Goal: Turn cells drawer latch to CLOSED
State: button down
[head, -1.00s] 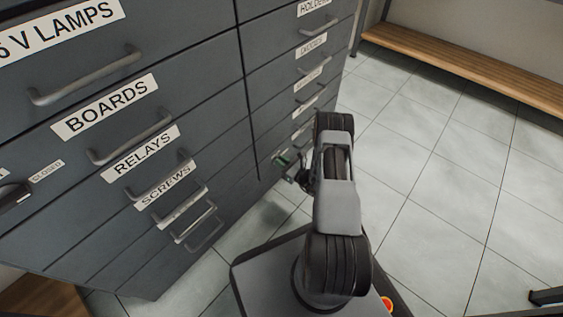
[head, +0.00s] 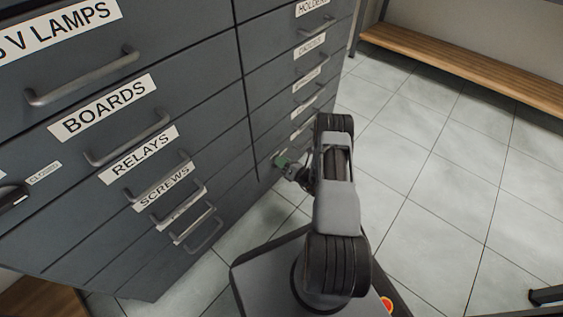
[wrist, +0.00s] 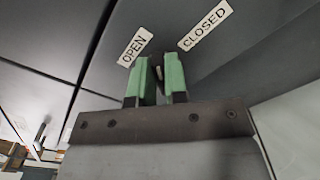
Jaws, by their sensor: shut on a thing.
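The latch (wrist: 157,68) is a small dark handle on a grey drawer front. In the wrist view an OPEN label (wrist: 133,48) is to its upper left and a CLOSED label (wrist: 205,26) to its upper right. My gripper (wrist: 160,78) has green fingertips, one on each side of the latch, and is shut on it. The fingers hide much of the latch, so its exact angle is hard to tell. In the head view my gripper (head: 285,161) is low at the right-hand drawer column, and the latch is hidden there.
The grey drawer cabinet (head: 130,190) fills the left, with several handles and labels. Another dark latch (head: 12,197) is at the far left edge. A wooden bench (head: 470,72) stands at the back right.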

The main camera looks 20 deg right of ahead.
jog(key=shift+w+d+f+m, duration=0.1)
jog(key=shift+f+m, duration=0.05)
jog(key=shift+m, duration=1.45)
jog(key=shift+s+d+f+m, duration=0.1)
jog(key=shift+f+m, duration=0.05)
jog(key=shift+m, duration=1.45)
jog(key=shift+w+d+f+m, duration=0.1)
jog(key=shift+f+m, duration=0.05)
jog(key=shift+m, duration=1.45)
jog(key=c, duration=1.1)
grip_release()
jog(key=shift+c, duration=0.2)
